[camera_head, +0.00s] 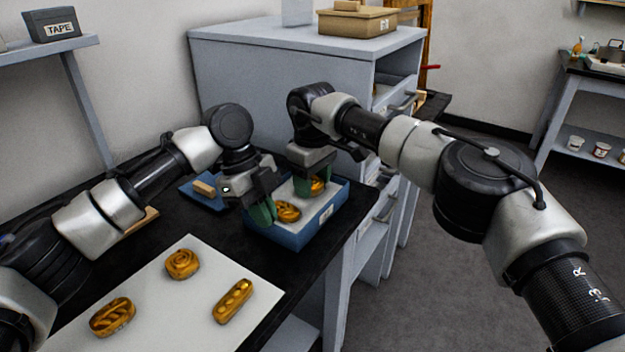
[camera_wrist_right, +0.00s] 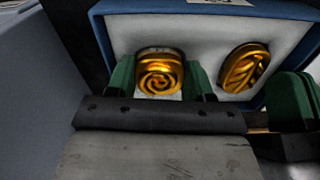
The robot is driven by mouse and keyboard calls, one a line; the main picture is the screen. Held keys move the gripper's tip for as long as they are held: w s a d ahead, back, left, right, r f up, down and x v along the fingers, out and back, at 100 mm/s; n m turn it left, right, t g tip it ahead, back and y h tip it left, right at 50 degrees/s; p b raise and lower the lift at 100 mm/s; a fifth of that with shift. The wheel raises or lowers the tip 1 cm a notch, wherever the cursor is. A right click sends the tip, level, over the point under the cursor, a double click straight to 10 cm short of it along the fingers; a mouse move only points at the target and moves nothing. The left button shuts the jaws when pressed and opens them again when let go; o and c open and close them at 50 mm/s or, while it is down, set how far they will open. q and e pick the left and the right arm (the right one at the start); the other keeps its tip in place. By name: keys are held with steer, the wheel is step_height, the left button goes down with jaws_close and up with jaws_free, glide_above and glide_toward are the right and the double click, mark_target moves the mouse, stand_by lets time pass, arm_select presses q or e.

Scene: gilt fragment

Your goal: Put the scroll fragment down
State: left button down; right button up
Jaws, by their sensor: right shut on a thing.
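The scroll fragment (camera_wrist_right: 158,76), a gold piece with a spiral, sits between the green fingers of my right gripper (camera_wrist_right: 160,84) in the right wrist view. In the head view it shows partly (camera_head: 318,187) below my right gripper (camera_head: 314,180), inside the blue tray (camera_head: 290,241) at its far end. I cannot tell whether it touches the pale lining. Another gold fragment (camera_head: 287,211) with a leaf-like relief lies in the tray, apart from the scroll; it also shows in the right wrist view (camera_wrist_right: 244,67). My left gripper (camera_head: 263,211) is at the tray's left wall; its finger gap is unclear.
A white mat (camera_head: 195,325) in front holds a round spiral piece (camera_head: 182,264), an oval piece (camera_head: 112,317) and a long piece (camera_head: 233,301). A small blue tray (camera_head: 205,194) lies behind my left gripper. A grey cabinet (camera_head: 270,75) stands behind the black table.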

arm_select(q)
steer(key=shift+s+r, duration=0.15)
steer(key=shift+r, duration=0.05)
arm_select(e)
steer(key=shift+s+d+f, duration=0.1)
steer(key=shift+s+f, duration=0.05)
steer(key=shift+f, duration=0.65)
arm_select(q)
steer(key=shift+d+r, duration=0.1)
arm_select(e)
steer(key=o, duration=0.9)
arm_select(q)
steer(key=shift+w+f, duration=0.2)
steer(key=shift+f, duration=0.05)
arm_select(e)
step_height(320, 180, up, 14)
steer(key=shift+f, duration=0.25)
arm_select(q)
steer(key=c, duration=1.3)
jaws_free()
steer(key=shift+o, duration=0.2)
